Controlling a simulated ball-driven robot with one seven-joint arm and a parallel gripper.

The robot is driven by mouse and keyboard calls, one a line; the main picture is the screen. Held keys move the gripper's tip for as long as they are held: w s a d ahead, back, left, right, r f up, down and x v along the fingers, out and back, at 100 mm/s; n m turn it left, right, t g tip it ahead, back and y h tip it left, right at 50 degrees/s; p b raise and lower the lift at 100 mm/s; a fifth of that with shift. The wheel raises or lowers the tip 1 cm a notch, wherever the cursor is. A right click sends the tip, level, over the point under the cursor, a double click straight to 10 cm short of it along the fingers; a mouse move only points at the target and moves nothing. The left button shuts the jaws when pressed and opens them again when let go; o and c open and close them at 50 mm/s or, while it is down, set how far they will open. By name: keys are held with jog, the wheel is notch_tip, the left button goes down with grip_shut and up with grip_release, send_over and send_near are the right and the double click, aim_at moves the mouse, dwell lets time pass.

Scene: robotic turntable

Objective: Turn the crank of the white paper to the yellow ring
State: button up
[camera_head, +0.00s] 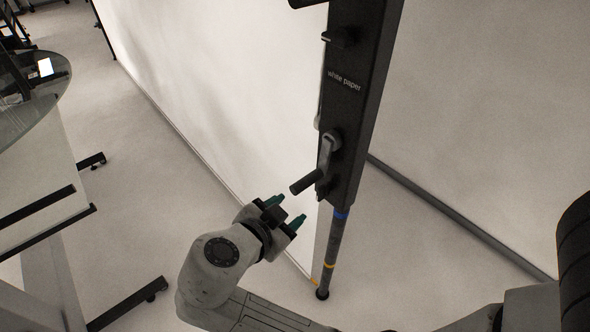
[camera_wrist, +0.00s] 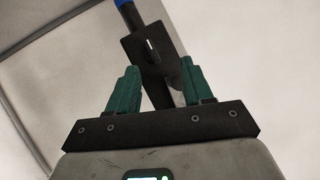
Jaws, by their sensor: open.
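The black housing labelled "white paper" (camera_head: 344,81) has a crank (camera_head: 328,152) on its lower part, with a dark handle (camera_head: 306,182) pointing down-left. A pole below the housing carries a blue ring (camera_head: 341,214) near the top and a yellow ring (camera_head: 329,265) lower down. The white paper sheet (camera_head: 220,90) hangs to the left. My gripper (camera_head: 287,211) is open and empty, just below-left of the handle and apart from it. In the wrist view, the housing's dark end (camera_wrist: 148,45) shows beyond my open fingers (camera_wrist: 158,66), and the blue ring (camera_wrist: 122,3) is at the top edge.
Another knob or crank (camera_head: 341,37) sits higher on the housing. A round glass table (camera_head: 40,100) and dark-footed stand legs (camera_head: 125,305) are at the left. A dark rail (camera_head: 440,210) runs along the floor at right. The floor between stand and paper is clear.

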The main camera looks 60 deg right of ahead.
aim_at(300, 185)
jog(key=r+m, duration=0.1)
jog(key=a+r+m+h, duration=0.1)
jog(key=r+m, duration=0.1)
jog(key=m, duration=0.1)
jog(key=shift+w+a+r+g+h, duration=0.2)
jog(key=shift+w+r+g+h, duration=0.1)
jog(key=shift+h, duration=0.1)
jog(key=shift+m+h, duration=0.3)
jog(key=shift+m, duration=0.3)
jog(key=x, duration=1)
jog(key=shift+s+d+r+p, duration=0.2)
jog(key=shift+r+p, duration=0.05)
jog(key=shift+p, duration=0.1)
jog(key=shift+c, duration=0.5)
jog(key=shift+r, duration=0.1)
grip_shut()
